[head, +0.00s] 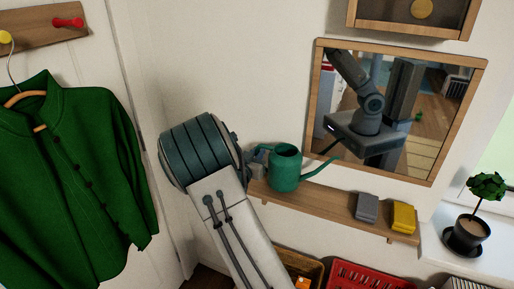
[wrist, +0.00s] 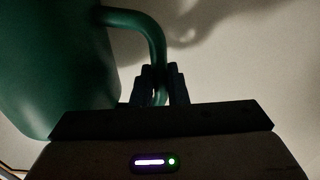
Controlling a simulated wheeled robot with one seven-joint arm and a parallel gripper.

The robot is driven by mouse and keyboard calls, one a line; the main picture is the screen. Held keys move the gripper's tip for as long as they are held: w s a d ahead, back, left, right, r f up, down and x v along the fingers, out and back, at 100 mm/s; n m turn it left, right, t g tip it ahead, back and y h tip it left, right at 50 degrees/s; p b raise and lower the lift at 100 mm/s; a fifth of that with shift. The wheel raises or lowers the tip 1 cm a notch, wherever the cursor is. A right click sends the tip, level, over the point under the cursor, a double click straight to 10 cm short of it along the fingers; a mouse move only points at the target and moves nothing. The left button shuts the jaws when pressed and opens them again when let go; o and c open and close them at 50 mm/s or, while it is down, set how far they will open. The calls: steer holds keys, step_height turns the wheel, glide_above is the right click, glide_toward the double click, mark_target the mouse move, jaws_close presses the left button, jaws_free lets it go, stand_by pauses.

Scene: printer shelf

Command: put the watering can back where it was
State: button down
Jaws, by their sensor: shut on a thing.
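The green watering can (head: 284,170) is at the left end of the wooden wall shelf in the head view, its spout pointing right. It appears upright; I cannot tell whether its base rests on the shelf or hangs just above it. My gripper (head: 258,157) is at the can's left side, partly hidden by my arm. In the wrist view the can's body (wrist: 50,70) fills the left. My gripper (wrist: 164,88) is shut on the can's curved handle (wrist: 152,30).
The wooden shelf (head: 335,207) also bears a grey box (head: 367,207) and a yellow box (head: 403,217) on its right. A framed mirror (head: 319,95) hangs above. A red crate (head: 365,279) is below. A potted plant (head: 467,230) stands at right, a green jacket (head: 75,180) hangs at left.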

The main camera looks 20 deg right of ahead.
steer(key=shift+w+d+f+p, duration=0.1)
steer(key=shift+f+p, duration=0.15)
steer(key=shift+f, duration=0.25)
steer(key=shift+w+d+f+p, duration=0.1)
steer(key=shift+f+p, duration=0.1)
steer(key=shift+f, duration=0.4)
steer(key=c, duration=1.8)
jaws_free()
steer(key=shift+f, duration=0.2)
steer(key=shift+c, duration=0.2)
steer(key=o, duration=0.4)
steer(key=shift+r, duration=0.1)
steer(key=shift+r, duration=0.1)
